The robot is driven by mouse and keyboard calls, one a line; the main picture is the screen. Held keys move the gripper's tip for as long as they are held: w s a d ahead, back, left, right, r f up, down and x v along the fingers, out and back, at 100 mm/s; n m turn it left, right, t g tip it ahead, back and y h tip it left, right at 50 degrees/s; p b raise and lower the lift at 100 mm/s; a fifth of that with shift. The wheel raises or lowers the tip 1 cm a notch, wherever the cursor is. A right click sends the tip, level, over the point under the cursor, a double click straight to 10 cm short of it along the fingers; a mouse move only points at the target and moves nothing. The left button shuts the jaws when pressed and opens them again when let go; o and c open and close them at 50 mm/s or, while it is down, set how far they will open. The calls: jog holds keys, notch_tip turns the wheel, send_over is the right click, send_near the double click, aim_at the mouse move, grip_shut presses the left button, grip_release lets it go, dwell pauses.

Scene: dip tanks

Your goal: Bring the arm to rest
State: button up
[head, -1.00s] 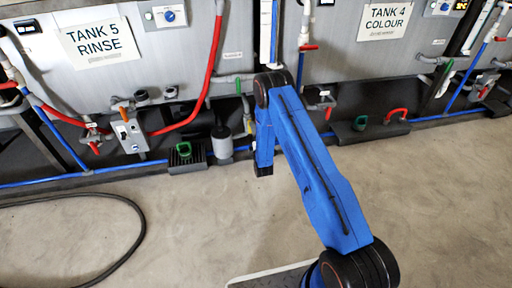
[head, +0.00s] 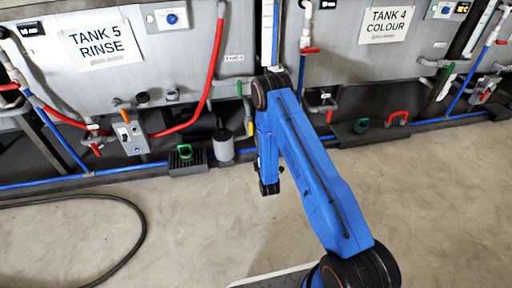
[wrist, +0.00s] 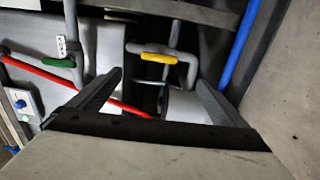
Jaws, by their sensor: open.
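My gripper (wrist: 160,88) shows in the wrist view with its two fingers spread apart and nothing between them. Beyond the fingers are a yellow-handled valve (wrist: 158,57) on a grey pipe and a light cylinder (wrist: 185,105), with no visible contact. In the head view my blue arm rises from the bottom right, bends at a high elbow, and its forearm hangs down over the floor in front of the tanks. The fingertips are too small to make out in the head view.
The Tank 5 rinse sign (head: 102,44) and Tank 4 colour sign (head: 386,25) are on grey tank fronts. Red and blue pipes, valves and a grey switch box (head: 131,138) line the base. A black hose (head: 135,205) lies on the left floor. The concrete floor (head: 200,235) is otherwise clear.

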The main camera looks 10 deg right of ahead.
jog(key=w+d+r+m+g, duration=0.1)
jog(key=w+r+m+g, duration=0.1)
jog(key=r, duration=0.7)
jog(key=w+r+m+g, duration=0.1)
jog(key=r+m, duration=0.2)
jog(key=r, duration=0.6)
jog(key=s+d+r+m+g, duration=0.1)
jog(key=s+r+m+g, duration=0.1)
jog(key=s+r, duration=0.45)
jog(key=s+d+r+m+g, duration=0.1)
jog(key=s+r+m, duration=0.15)
jog(key=r, duration=0.75)
jog(key=s+d+r+m+g, duration=0.1)
jog(key=s+r+m+g, duration=0.1)
jog(key=s, duration=1.4)
jog(key=s+d+r+m+g, duration=0.1)
jog(key=s+r, duration=0.6)
jog(key=s, duration=0.9)
jog(key=s+d+r+m+g, duration=0.2)
jog(key=s+r+m+g, duration=0.2)
jog(key=s, duration=1.2)
jog(key=shift+s+r+m, duration=0.15)
jog(key=shift+s+m, duration=0.15)
jog(key=shift+m, duration=0.55)
